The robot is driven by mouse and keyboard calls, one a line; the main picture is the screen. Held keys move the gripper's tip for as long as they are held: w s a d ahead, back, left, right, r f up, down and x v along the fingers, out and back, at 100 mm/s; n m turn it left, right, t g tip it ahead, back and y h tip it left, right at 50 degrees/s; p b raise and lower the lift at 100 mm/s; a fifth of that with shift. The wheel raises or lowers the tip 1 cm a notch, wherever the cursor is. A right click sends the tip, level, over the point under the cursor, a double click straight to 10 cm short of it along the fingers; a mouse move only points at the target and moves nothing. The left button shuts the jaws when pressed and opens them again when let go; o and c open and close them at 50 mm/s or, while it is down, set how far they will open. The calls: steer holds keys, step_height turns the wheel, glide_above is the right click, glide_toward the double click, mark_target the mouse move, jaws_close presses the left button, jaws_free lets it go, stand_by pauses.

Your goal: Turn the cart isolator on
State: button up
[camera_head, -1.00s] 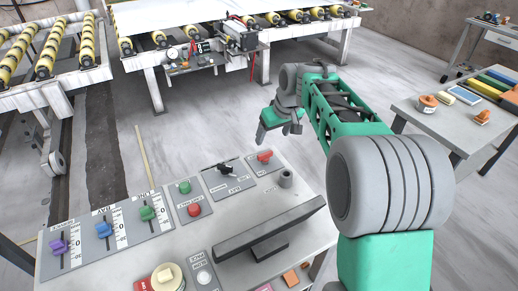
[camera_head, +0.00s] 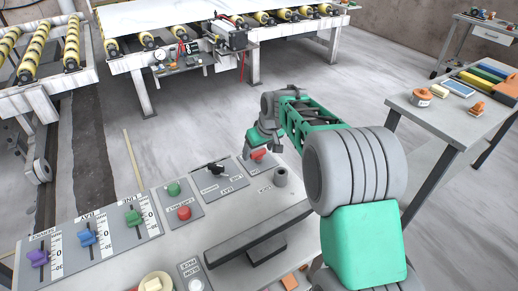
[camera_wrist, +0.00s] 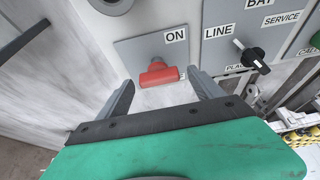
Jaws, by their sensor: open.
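The isolator is a red T-shaped handle (camera_head: 259,154) on a grey plate at the far right of the console's row of panels. In the wrist view the red handle (camera_wrist: 159,74) lies crosswise, below the word ON. My gripper (camera_wrist: 162,92) is open, with one finger on each side of the handle and nothing held. In the head view my gripper (camera_head: 258,146) is right at the handle and partly hides the plate.
Green and red buttons (camera_head: 184,213) and coloured sliders (camera_head: 87,237) lie farther left. A grey round socket (camera_head: 281,176) and a dark bar (camera_head: 258,235) stand close by.

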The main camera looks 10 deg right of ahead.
steer(key=c, duration=1.4)
